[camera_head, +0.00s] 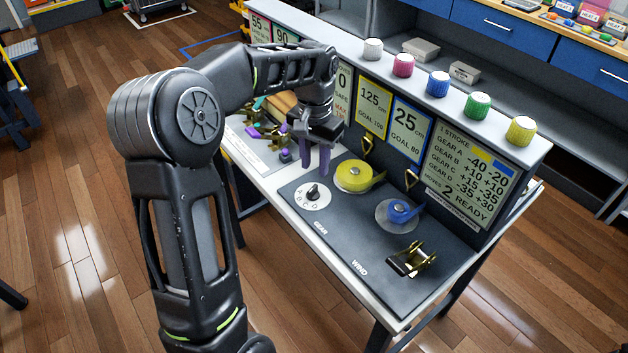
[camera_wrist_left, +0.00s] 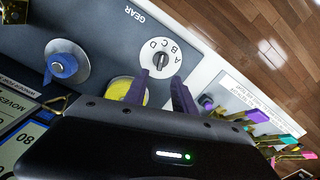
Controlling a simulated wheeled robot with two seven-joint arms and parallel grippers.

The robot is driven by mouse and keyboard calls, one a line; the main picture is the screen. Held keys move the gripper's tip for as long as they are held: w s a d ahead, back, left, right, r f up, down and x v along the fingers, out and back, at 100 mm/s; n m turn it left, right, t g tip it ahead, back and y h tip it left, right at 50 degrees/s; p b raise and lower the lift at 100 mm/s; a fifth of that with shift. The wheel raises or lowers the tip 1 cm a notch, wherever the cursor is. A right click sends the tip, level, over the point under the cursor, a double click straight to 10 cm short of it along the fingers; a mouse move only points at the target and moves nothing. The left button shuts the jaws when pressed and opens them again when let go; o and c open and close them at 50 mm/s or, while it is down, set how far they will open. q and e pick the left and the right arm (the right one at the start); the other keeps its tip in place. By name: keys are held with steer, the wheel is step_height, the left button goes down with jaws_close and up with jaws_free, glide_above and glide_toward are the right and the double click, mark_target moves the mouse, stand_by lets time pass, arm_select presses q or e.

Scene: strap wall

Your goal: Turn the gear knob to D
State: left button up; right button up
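The gear knob (camera_head: 312,191) is a small black knob on a round white dial on the dark panel. It also shows in the left wrist view (camera_wrist_left: 160,61), with the letters A, B, C and D around one side of its dial (camera_wrist_left: 146,72). I cannot tell for sure which letter it points to. My left gripper (camera_head: 316,170) reaches down with purple fingers just behind the knob, seemingly above the panel. In the left wrist view its fingers (camera_wrist_left: 159,90) are apart with nothing between them, and the knob lies beyond their tips. My right gripper is not in view.
A yellow strap roll (camera_head: 354,175) and a blue strap roll (camera_head: 397,212) sit right of the knob. A brass ratchet (camera_head: 412,261) is at the panel's front right. Sign cards and a ledge with coloured knobs (camera_head: 438,84) stand behind. Purple-handled buckles (camera_head: 268,132) lie to the left.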

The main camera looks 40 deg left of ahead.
mark_target(315, 186)
arm_select(q)
step_height(315, 186, down, 7)
steer(key=shift+r+p, duration=0.1)
steer(key=shift+p, duration=0.3)
steer(key=shift+c, duration=0.3)
jaws_close()
